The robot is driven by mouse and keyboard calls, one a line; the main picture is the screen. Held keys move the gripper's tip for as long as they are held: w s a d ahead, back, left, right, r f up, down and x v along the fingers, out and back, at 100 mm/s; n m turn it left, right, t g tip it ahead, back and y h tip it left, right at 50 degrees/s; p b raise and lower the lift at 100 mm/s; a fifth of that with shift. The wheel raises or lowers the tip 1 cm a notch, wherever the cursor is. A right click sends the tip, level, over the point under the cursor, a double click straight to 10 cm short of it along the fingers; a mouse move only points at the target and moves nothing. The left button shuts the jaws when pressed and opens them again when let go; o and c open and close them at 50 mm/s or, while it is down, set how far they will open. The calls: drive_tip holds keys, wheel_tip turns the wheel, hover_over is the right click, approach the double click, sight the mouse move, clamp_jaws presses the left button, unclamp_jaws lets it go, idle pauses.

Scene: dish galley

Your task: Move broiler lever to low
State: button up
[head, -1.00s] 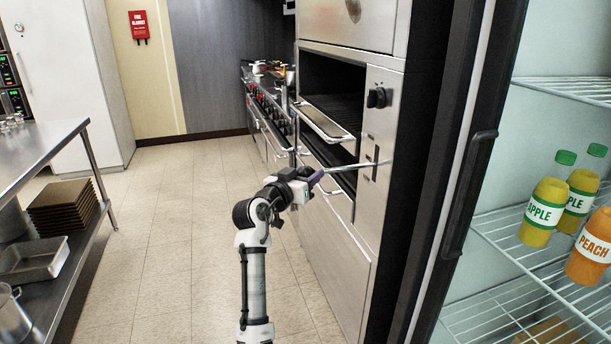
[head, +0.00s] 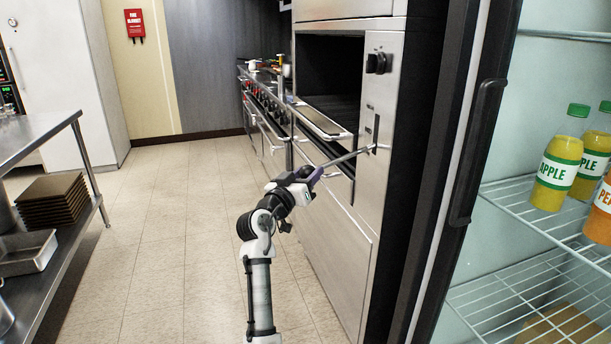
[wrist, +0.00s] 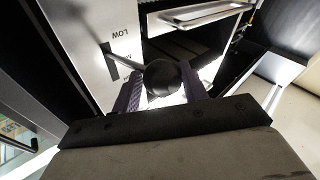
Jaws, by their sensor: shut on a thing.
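The broiler lever (head: 352,156) is a thin metal rod that sticks out of an upright slot (head: 375,128) in the steel front panel. In the head view it meets the slot near its lower end. My gripper (head: 312,175) is at the lever's outer end. In the wrist view, my gripper's purple fingers (wrist: 165,95) are shut on the lever's round black knob (wrist: 163,77). The lever's rod runs from the knob to the slot (wrist: 112,68), close to the LOW label (wrist: 122,33). A second label beside it is partly hidden.
A black dial (head: 376,63) sits above the slot. A broiler shelf with a bar handle (head: 322,122) juts out left of the panel. An open fridge with bottles (head: 557,172) stands at the right. A steel table (head: 35,140) is at the left; the floor between is clear.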

drive_tip(key=shift+w+a+f, duration=0.15)
drive_tip(key=shift+a+f, duration=0.05)
drive_tip(key=shift+f, duration=0.15)
drive_tip(key=o, duration=1.1)
drive_tip(key=shift+o, duration=0.8)
drive_tip(key=shift+w+f, duration=0.1)
drive_tip(key=shift+d, duration=0.1)
drive_tip(key=b+v, duration=0.2)
drive_tip(key=v, duration=1.1)
drive_tip(key=shift+s, duration=0.4)
